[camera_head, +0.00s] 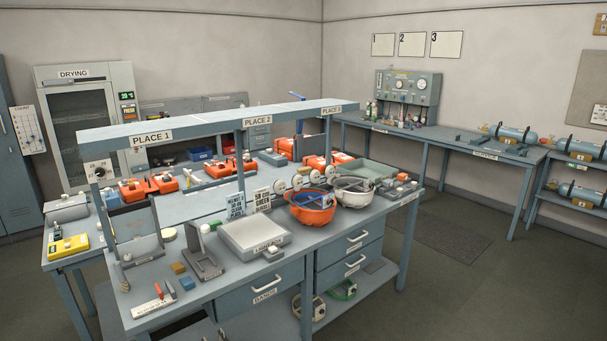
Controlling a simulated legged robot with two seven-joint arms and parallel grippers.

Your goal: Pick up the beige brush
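I cannot clearly make out a beige brush at this size. A small tan block (179,268) lies on the near left part of the grey workbench (215,275), beside a small blue block (187,283). A narrow tan and grey item (125,278) stands near the bench's left edge; its shape is too small to tell. A red and white tool (159,292) lies on a light strip at the front left corner. Neither of my grippers shows in the head view.
A white-topped box (254,233), an orange helmet (312,207) and a white helmet (353,190) stand on the bench. A shelf marked with place numbers (200,122) spans above it. A yellow case (69,246) sits on the left table. Floor (470,290) at right is clear.

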